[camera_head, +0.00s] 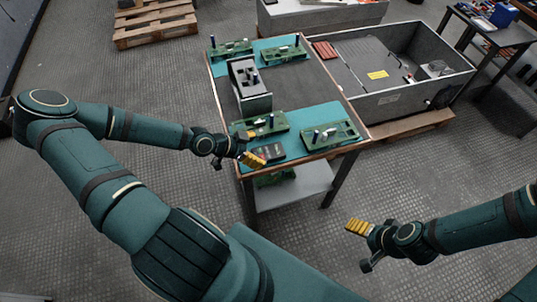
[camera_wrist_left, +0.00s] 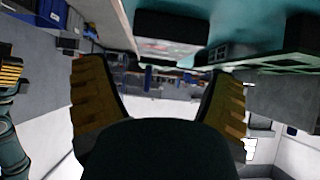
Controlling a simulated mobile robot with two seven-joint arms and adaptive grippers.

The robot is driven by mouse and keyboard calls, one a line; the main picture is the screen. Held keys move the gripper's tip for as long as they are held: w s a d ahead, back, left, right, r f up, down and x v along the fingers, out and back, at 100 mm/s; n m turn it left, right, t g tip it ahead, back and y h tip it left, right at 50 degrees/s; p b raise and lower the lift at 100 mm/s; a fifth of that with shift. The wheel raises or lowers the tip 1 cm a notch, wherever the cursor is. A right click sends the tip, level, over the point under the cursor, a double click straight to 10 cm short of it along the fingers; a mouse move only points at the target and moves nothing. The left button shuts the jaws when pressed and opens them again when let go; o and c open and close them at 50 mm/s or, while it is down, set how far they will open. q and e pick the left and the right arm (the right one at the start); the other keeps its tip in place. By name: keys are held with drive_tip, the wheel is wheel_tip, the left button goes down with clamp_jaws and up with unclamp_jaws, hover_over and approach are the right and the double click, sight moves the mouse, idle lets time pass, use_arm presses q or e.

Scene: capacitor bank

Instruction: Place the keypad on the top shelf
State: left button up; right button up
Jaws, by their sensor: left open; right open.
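The keypad (camera_head: 268,152), a small dark box with a reddish display, lies at the near left corner of the table top, on a teal mat (camera_head: 292,149). My left gripper (camera_head: 252,160) is open and empty at the table's near left edge, just beside the keypad. In the left wrist view, the open fingers (camera_wrist_left: 158,100) have a dark block (camera_wrist_left: 172,25), apparently the keypad, beyond them near the top of the picture. No contact is visible. My right gripper (camera_head: 358,227) is open and empty over the floor, right of the table.
Several green circuit boards (camera_head: 332,134) stand on the table, close to the keypad. A grey box with dark parts (camera_head: 249,85) stands behind them. A lower shelf (camera_head: 300,184) is under the table top, with a green board (camera_head: 274,178) on it. A large grey bin (camera_head: 415,92) stands right.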

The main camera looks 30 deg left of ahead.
sight(268, 152)
use_arm(q)
drive_tip(key=shift+a+b+x, duration=0.2)
drive_tip(key=shift+b+x, duration=0.85)
drive_tip(key=shift+x, duration=1.15)
drive_tip(key=shift+w+d+f, duration=0.25)
drive_tip(key=shift+w+f, duration=0.1)
drive_tip(key=shift+f, duration=0.05)
drive_tip(key=c, duration=1)
